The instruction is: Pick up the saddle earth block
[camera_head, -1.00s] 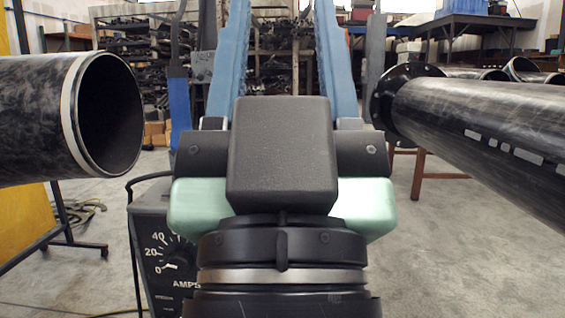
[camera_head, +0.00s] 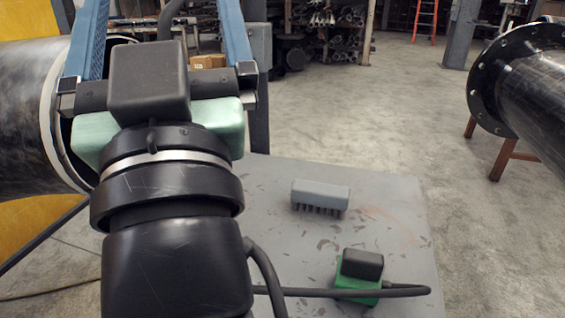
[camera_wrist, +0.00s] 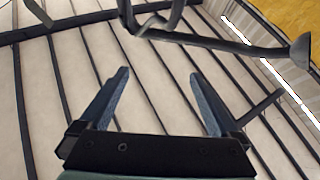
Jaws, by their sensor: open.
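A green block with a black top (camera_head: 359,272) sits at the front right of a worn grey top surface in the head view, with a black cable beside it. A grey block with a toothed underside (camera_head: 321,196) lies farther back on the same surface. I cannot tell for sure which is the saddle earth block. My gripper (camera_wrist: 158,76) is open, its two blue fingers apart with nothing between them. In the head view it is at the upper left, away from both blocks, with its fingers pointing up.
The grey top (camera_head: 395,205) is mostly clear around the blocks. A large pipe (camera_head: 25,120) is behind my gripper at left; a flanged pipe (camera_head: 540,90) is at right. The wrist view shows pale ribbed panels, perhaps the roof (camera_wrist: 65,80), and grey bars (camera_wrist: 220,42).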

